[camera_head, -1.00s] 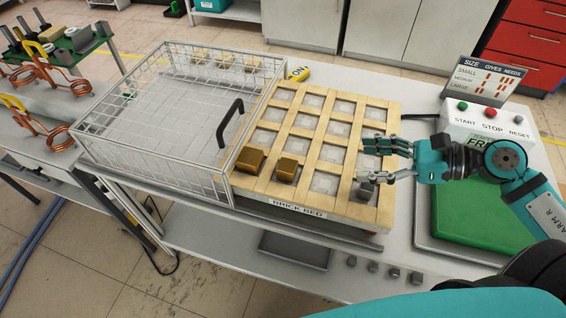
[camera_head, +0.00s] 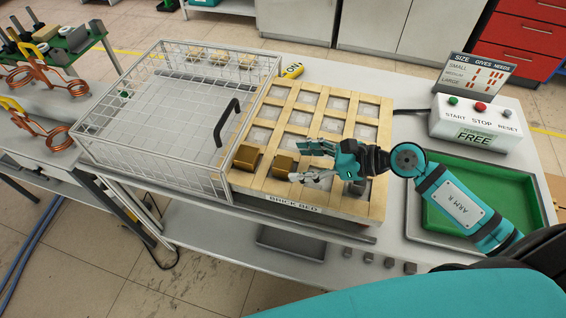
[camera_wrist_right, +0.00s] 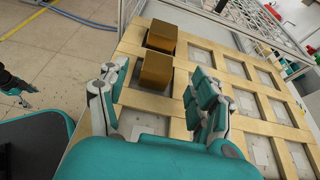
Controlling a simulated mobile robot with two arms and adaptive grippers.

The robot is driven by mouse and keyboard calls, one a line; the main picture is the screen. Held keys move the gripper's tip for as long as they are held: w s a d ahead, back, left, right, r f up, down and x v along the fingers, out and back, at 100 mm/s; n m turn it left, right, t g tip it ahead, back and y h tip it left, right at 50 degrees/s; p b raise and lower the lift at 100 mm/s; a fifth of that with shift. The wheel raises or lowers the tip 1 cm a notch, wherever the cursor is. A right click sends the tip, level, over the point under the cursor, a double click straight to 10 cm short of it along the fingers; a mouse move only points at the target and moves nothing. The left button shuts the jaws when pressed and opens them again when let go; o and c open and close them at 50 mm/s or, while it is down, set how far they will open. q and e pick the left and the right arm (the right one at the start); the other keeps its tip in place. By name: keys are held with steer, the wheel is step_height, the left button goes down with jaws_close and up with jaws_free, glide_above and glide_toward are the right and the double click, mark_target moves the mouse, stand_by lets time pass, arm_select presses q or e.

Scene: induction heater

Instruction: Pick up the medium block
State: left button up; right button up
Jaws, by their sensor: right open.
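Two brown-gold blocks sit in neighbouring cells of the front row of the brick bed (camera_head: 296,203). The left one (camera_head: 246,157) looks larger; the right one (camera_head: 284,164), seemingly the medium block, is a little smaller. My right gripper (camera_head: 300,163) is open at the right side of the medium block, its fingers pointing left towards it. In the right wrist view the medium block (camera_wrist_right: 156,70) appears between and just beyond the open fingertips, and the larger block (camera_wrist_right: 161,37) lies behind it. No contact is clear.
A wire cage (camera_head: 150,120) with a black handle (camera_head: 228,122) stands left of the bed. A green tray (camera_head: 490,195) and a control box (camera_head: 475,125) with buttons are at right. A grey block (camera_head: 362,186) sits in the bed's right front cell, partly behind my arm.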

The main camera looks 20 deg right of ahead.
mark_target(285, 163)
steer(key=p+x, duration=0.1)
steer(key=x, duration=0.3)
steer(key=shift+a, duration=0.15)
steer(key=shift+r, duration=0.15)
jaws_close()
